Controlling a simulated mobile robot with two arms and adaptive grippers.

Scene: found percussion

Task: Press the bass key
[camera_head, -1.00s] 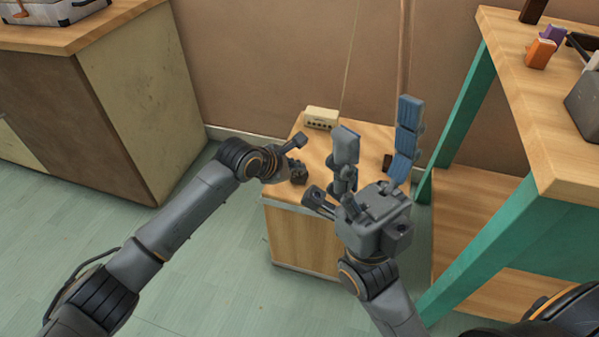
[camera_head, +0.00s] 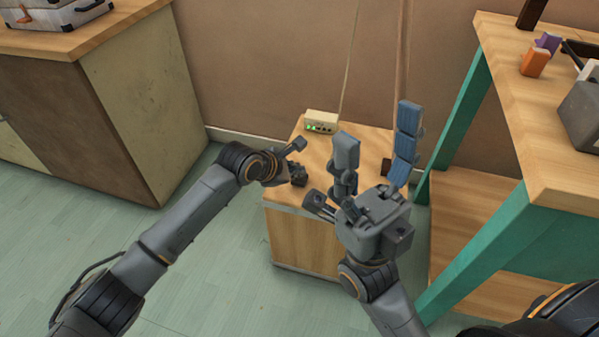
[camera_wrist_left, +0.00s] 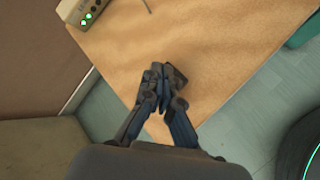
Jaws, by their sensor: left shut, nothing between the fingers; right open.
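A small cream box (camera_head: 321,122) sits at the back of a low wooden cabinet, with green lights lit on its front. It also shows at the upper left of the left wrist view (camera_wrist_left: 72,9). I cannot make out a key marked as bass. My left gripper (camera_head: 299,174) is over the cabinet's left front part, in front of the box and apart from it. In the left wrist view its fingers (camera_wrist_left: 164,78) are shut, with nothing between them. My right gripper (camera_head: 376,124) is open and empty, pointing up in front of the cabinet and hiding part of its top.
The low cabinet (camera_head: 300,240) stands against the brown wall. A green-legged table (camera_head: 535,150) at the right holds an orange block (camera_head: 537,58) and a grey container (camera_head: 583,115). A larger counter (camera_head: 85,48) with a case (camera_head: 50,14) is at the left.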

